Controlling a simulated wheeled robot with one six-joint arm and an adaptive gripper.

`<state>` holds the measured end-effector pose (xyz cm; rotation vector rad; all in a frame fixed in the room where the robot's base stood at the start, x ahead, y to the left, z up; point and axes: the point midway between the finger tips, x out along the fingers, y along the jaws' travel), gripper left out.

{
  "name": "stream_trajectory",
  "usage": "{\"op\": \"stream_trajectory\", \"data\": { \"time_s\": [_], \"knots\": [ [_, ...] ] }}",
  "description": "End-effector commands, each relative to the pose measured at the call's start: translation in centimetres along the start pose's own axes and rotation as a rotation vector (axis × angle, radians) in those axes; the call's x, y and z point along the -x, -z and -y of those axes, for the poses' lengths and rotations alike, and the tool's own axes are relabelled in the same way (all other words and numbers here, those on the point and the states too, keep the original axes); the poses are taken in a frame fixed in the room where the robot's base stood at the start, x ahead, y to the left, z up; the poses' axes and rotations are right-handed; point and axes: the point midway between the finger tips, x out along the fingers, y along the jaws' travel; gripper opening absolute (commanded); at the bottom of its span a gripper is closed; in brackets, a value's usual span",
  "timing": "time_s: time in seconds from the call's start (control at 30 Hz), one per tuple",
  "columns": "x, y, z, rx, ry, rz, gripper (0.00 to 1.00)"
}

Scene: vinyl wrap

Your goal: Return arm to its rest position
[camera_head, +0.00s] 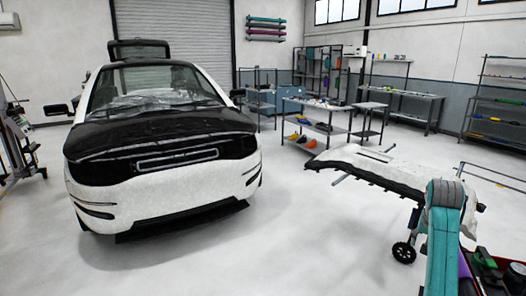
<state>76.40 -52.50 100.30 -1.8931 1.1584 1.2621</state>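A teal and grey arm link, which looks like part of my arm (443,235), rises from the bottom right of the head view. Its rounded joint is at the top, in front of the right end of a white panel on a wheeled stand. The rest of the arm is cut off or hidden. I cannot make out my gripper or its fingers anywhere in the view.
A white car (160,150) with a black hood stands at left. The white panel (365,165) lies on its stand at centre right. A low table (318,128) with tools and shelves (497,100) stand behind. Floor (290,235) between car and stand is clear.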

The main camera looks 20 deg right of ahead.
Motion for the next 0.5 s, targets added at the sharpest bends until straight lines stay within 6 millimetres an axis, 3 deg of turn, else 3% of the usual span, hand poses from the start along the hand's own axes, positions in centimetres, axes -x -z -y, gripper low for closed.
{"op": "stream_trajectory", "data": {
  "time_s": [0.5],
  "knots": [
    [-5.1, -4.9, 3.3, 0.079, 0.04, -0.057, 0.57]
  ]
}}
